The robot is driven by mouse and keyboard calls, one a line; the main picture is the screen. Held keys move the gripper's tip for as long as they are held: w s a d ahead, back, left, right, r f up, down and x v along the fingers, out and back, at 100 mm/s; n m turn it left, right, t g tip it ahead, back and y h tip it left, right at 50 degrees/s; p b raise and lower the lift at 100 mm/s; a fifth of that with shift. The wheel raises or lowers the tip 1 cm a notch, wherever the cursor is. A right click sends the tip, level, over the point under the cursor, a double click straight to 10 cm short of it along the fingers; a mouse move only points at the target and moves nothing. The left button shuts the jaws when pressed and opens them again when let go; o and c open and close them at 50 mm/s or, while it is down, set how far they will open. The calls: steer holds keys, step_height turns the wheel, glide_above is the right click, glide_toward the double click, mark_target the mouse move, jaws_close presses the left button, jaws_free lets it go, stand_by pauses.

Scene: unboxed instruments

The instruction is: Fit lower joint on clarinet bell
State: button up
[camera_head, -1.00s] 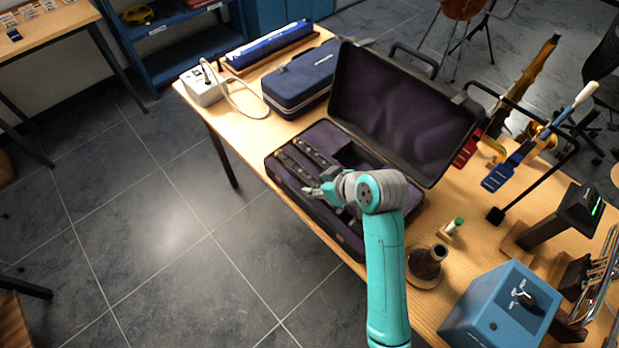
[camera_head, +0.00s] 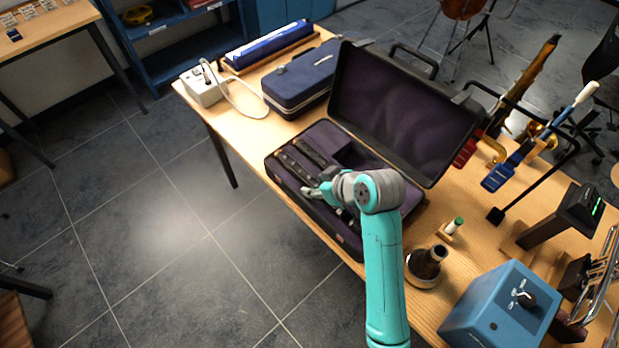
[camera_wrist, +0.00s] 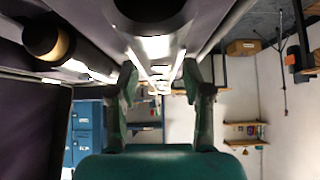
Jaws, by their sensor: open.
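The clarinet bell (camera_head: 427,262), dark with a pale ring, stands upright on the table, right of my arm. Two dark clarinet joints lie in the open case: a near one (camera_head: 295,169) and a far one (camera_head: 312,152). I cannot tell which is the lower joint. My gripper (camera_head: 312,191) is over the near side of the case, close to the near joint's right end. In the wrist view my gripper (camera_wrist: 160,72) is open, its fingers apart around a dark tube with bright metal rods (camera_wrist: 160,45). Another dark piece with a tan end (camera_wrist: 48,42) shows beside it. Contact is unclear.
The case (camera_head: 272,163) has its lid (camera_head: 405,110) raised behind my gripper. A blue case (camera_head: 302,78) is at the far left.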

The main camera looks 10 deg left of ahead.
jaws_close()
steer(key=shift+r, duration=0.75)
stand_by(0.7)
steer(key=shift+r, duration=2.15)
steer(key=shift+a, duration=0.1)
